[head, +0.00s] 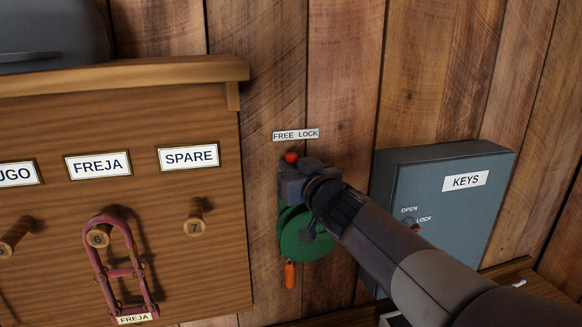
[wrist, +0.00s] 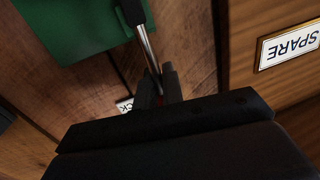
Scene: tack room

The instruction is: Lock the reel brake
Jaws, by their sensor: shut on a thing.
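The green hose reel (head: 305,238) is on the plank wall, partly hidden behind my arm; part of it also shows in the wrist view (wrist: 70,28). Its brake lever is a thin metal rod (wrist: 149,50) with a red knob (head: 291,157). The knob stands below the FREE LOCK label (head: 296,134), a little left of the label's middle. My gripper (wrist: 160,88) is shut on the brake lever near its knob end. The fingers hide most of the knob in the wrist view.
A grey KEYS box (head: 440,170) with its own OPEN/LOCK knob is right of the reel, close behind my arm. At left is a wooden rack (head: 120,205) with labelled pegs and a red halter (head: 119,268). An orange handle (head: 290,274) hangs below the reel.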

